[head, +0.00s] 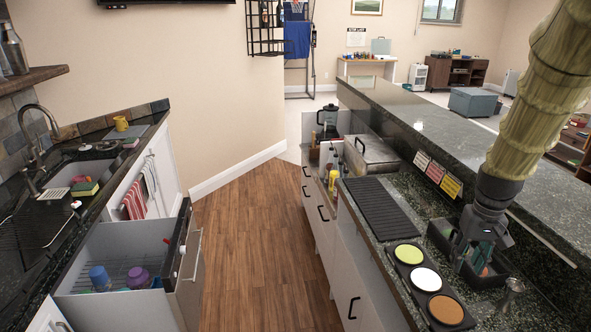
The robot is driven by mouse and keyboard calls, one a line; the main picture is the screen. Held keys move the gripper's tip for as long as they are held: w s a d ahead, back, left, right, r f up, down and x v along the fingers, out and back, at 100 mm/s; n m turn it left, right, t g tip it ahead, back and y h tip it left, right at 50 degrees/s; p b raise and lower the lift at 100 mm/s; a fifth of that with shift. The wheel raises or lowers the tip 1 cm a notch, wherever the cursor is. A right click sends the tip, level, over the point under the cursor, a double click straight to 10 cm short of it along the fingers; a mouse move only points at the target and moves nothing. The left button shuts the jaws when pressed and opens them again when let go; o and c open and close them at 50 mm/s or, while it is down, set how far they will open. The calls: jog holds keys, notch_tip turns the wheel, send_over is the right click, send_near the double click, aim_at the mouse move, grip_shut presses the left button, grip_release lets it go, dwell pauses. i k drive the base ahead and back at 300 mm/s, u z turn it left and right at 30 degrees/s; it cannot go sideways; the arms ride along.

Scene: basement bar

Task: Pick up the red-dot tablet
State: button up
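My gripper (475,262) points down over a dark open tray (440,234) on the right-hand counter. Its fingers reach down to or into the tray, and I cannot tell from this view whether they are open or shut. Small items in the tray show only in part beside the fingers, with teal and orange-red patches. I cannot make out a red-dot tablet for certain; it may be among these items, partly hidden by my gripper.
Left of the tray lie a holder with green, white and brown discs (425,280) and a black ridged mat (380,208). A metal jigger (510,293) stands right of the discs. The raised bar ledge (440,130) runs behind. An open drawer (125,260) is at left.

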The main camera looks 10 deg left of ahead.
aim_at(76, 204)
jog(key=u, duration=0.35)
jog(key=i, duration=1.1)
jog(key=u, duration=1.25)
jog(key=i, duration=1)
jog(key=u, duration=1.25)
jog(key=i, duration=0.2)
jog(key=u, duration=0.1)
